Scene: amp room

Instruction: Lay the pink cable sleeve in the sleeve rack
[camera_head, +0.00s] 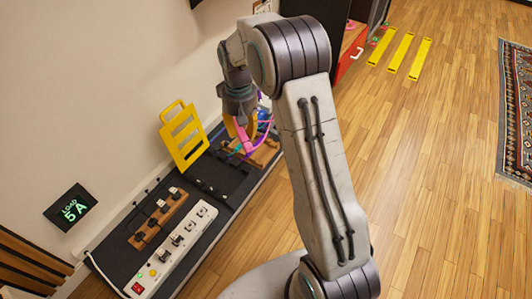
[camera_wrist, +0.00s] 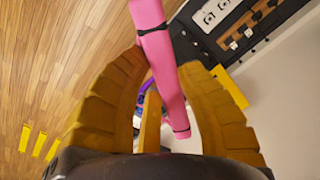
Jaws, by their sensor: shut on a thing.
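The pink cable sleeve (camera_wrist: 160,50) is a long pink bar with dark bands, and it lies between the yellow fingers of my gripper (camera_wrist: 164,68) in the wrist view. My gripper is shut on it. In the head view my gripper (camera_head: 237,128) is over the far end of the black bench, with the pink sleeve (camera_head: 243,137) below the wrist. A wooden holder (camera_head: 265,157) with purple and blue pieces is just beside and below it, partly hidden by my arm. I cannot tell for sure that this is the sleeve rack.
A white power strip (camera_head: 178,245) and a wooden block with dark plugs (camera_head: 158,218) lie at the near end. The black bench top (camera_head: 207,182) between is mostly clear. Wood floor lies to the right.

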